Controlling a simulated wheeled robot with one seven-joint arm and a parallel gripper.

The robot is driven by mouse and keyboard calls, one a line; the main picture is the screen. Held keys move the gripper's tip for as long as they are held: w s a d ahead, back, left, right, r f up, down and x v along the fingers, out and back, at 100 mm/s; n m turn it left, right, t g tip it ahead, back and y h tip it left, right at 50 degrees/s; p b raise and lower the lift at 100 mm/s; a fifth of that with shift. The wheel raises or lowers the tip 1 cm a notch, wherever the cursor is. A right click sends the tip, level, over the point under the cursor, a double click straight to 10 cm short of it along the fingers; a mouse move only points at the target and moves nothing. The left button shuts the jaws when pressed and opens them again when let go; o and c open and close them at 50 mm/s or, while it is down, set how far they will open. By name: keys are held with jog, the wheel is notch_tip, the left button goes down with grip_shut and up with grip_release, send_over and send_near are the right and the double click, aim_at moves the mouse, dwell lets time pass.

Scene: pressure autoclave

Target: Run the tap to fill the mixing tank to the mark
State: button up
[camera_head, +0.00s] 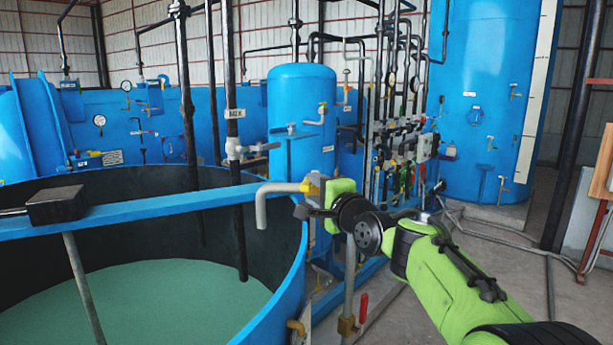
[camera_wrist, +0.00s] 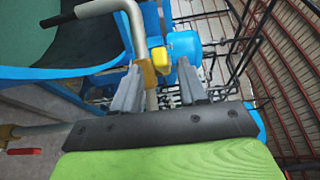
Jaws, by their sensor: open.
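The mixing tank (camera_head: 290,305) is a large open blue vat at the left, with a dark inner wall and flat green liquid (camera_head: 170,300) well below its rim. The tap (camera_head: 262,208) is a grey bent pipe whose spout points down over the tank's right side. Its yellow fitting (camera_head: 306,187) is beside my gripper (camera_head: 308,198). In the wrist view, the yellow part (camera_wrist: 161,60) shows between and slightly beyond the open fingertips of my gripper (camera_wrist: 159,70); contact cannot be told. I see no water stream from the spout. No fill mark is discernible inside the tank.
A blue beam (camera_head: 190,208) crosses the tank, carrying a black box (camera_head: 57,205) and stirrer shaft. Black pipes hang into the tank. A red-handled valve (camera_head: 363,306) is low beside the tap's standpipe. Blue vessels and crowded pipework stand behind; open floor lies right.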

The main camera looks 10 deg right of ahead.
aim_at(312, 186)
jog(key=x, duration=0.1)
jog(key=p+x, duration=0.1)
jog(key=x, duration=0.1)
jog(key=shift+w+a+r, duration=0.1)
jog(key=shift+w+r, duration=0.2)
jog(key=shift+w, duration=0.1)
jog(key=shift+w+a+f, duration=0.1)
jog(key=shift+w+f, duration=0.05)
jog(key=shift+w, duration=0.15)
jog(key=shift+s, duration=0.15)
grip_shut()
